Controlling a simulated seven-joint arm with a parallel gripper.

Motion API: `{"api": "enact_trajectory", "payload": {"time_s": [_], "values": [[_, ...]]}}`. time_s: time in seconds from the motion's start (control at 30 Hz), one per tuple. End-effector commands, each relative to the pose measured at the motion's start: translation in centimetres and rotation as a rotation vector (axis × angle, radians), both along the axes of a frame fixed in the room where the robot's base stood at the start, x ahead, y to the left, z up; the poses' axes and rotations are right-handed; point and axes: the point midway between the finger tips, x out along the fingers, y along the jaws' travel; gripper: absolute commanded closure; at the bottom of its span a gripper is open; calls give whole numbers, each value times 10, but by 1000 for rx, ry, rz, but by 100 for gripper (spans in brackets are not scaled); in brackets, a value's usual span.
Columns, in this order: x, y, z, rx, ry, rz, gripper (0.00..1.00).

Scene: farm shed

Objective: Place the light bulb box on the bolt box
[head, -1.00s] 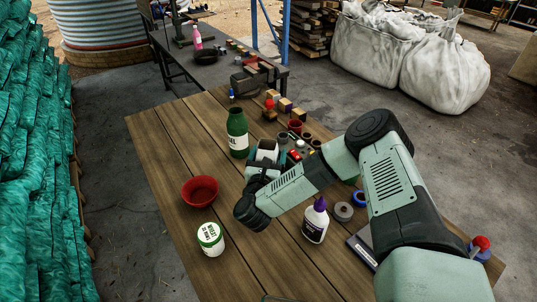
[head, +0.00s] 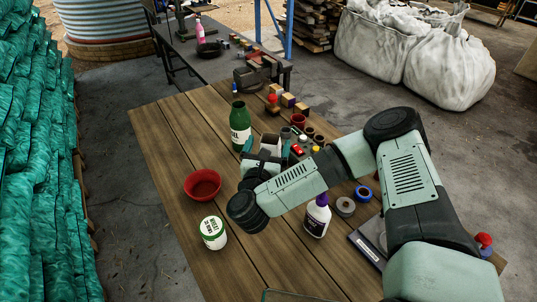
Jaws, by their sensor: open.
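My gripper (head: 262,163) is over the middle of the wooden table, left of the wrist, pointing away from the camera. Its fingers are mostly hidden behind the wrist, and no held thing shows between them. A small pale, dark-sided box-like thing (head: 270,143) shows just beyond the gripper; I cannot tell whether they touch. Small tan boxes stand near the table's far end, one with a dark side (head: 288,100) and one plain (head: 302,108). No label is readable, so I cannot tell which is the light bulb box or the bolt box.
A green bottle (head: 240,125) stands beyond the gripper to the left. A red bowl (head: 203,185) and white tub (head: 213,233) are at left. A purple-capped bottle (head: 317,215) and tape rolls (head: 345,206) stand below the forearm. The table's left strip (head: 165,140) is clear.

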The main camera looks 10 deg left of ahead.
Motion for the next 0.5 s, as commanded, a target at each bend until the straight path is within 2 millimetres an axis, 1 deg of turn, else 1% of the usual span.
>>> {"api": "enact_trajectory", "payload": {"time_s": [0.03, 0.1, 0.37, 0.47, 0.5], "values": [[0, 0, 6, 2, 0, 0, 5], [0, 0, 12, 0, 0, -1, 5], [1, 1, 17, -8, -1, 7, 5], [5, 8, 25, -74, -15, 63, 5], [9, 13, 31, -128, -26, 105, 5]]}}
